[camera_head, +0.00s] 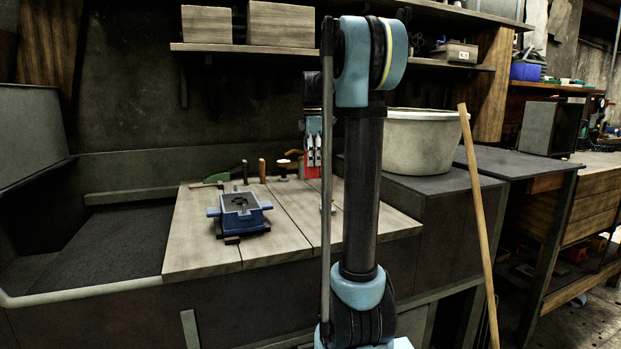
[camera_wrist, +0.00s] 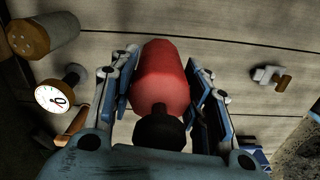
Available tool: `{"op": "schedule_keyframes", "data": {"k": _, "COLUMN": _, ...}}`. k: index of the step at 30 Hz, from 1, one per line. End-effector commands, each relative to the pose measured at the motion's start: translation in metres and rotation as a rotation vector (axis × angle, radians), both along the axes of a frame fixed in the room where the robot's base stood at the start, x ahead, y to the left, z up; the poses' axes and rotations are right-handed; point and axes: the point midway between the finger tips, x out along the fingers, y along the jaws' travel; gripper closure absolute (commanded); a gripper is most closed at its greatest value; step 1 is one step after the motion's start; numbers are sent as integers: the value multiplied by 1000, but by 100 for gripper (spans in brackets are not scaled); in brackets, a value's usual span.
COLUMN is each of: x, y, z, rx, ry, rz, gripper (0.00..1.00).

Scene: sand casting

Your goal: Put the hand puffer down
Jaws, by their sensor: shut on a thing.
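The hand puffer (camera_wrist: 163,80) has a red bulb and a black end, and in the wrist view it lies between the two fingers of my gripper (camera_wrist: 160,85). The fingers are shut on the red bulb from both sides. In the head view, the red puffer (camera_head: 312,170) shows below my gripper (camera_head: 313,150), over the back part of the wooden work board (camera_head: 285,240). My arm hides part of the board. I cannot tell whether the puffer touches the board.
A blue moulding flask (camera_head: 240,212) sits on the board's left. Wooden-handled tools (camera_head: 262,170) and a round dial-faced item (camera_wrist: 54,96) stand near the puffer. A small metal piece (camera_wrist: 272,77) lies right of it. A white tub (camera_head: 420,140) stands right; a wooden pole (camera_head: 478,220) leans nearby.

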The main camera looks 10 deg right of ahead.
Motion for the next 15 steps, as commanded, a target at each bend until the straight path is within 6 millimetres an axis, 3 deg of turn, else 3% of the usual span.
{"op": "schedule_keyframes", "data": {"k": 8, "x": 0, "y": 1, "z": -20, "rx": 0, "ry": 0, "rz": 2, "gripper": 93}}
{"op": "schedule_keyframes", "data": {"k": 15, "x": 0, "y": 1, "z": -50, "rx": 0, "ry": 0, "rz": 2, "gripper": 93}}
